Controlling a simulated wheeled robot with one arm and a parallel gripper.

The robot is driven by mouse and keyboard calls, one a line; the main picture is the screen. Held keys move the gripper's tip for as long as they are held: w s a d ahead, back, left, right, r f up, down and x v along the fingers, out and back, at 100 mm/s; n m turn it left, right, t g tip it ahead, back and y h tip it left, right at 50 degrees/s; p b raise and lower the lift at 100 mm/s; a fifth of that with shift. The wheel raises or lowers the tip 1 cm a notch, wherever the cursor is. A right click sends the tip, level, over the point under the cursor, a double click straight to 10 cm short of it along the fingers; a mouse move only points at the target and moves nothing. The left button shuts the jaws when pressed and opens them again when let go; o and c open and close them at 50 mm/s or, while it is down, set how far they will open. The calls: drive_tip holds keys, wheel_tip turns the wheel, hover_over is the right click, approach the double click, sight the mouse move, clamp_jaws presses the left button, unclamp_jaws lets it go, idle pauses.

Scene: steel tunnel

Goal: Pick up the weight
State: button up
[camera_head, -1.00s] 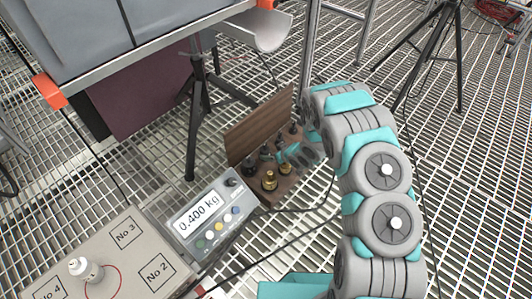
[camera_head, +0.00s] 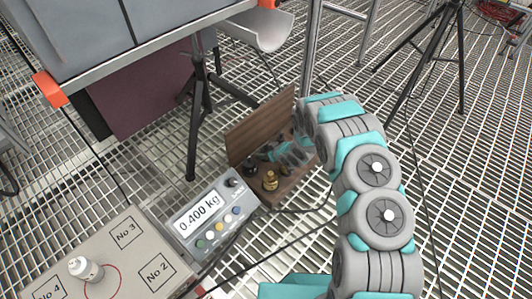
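An open wooden box (camera_head: 254,130) with its lid raised stands on the grating and holds small weights. A brass weight (camera_head: 270,181) with a knob stands upright at its front. A dark weight (camera_head: 249,168) stands at its left end. My gripper (camera_head: 270,155) is low over the box, behind the brass weight, with its fingers toward the left. The gripper and arm hide part of the box's contents. The fingers are too small and blurred to tell whether they are open or hold anything. A white knobbed object (camera_head: 86,269) stands on the scale plate.
The scale display (camera_head: 204,213) reads 0.400 kg, close to the left front of the box. The scale plate (camera_head: 110,262) is marked No 2, No 3 and No 4. A black tripod (camera_head: 195,120) stands behind, a metal post (camera_head: 311,50) beyond the arm. Cables cross the grating.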

clamp_jaws()
idle(0.3)
idle(0.3)
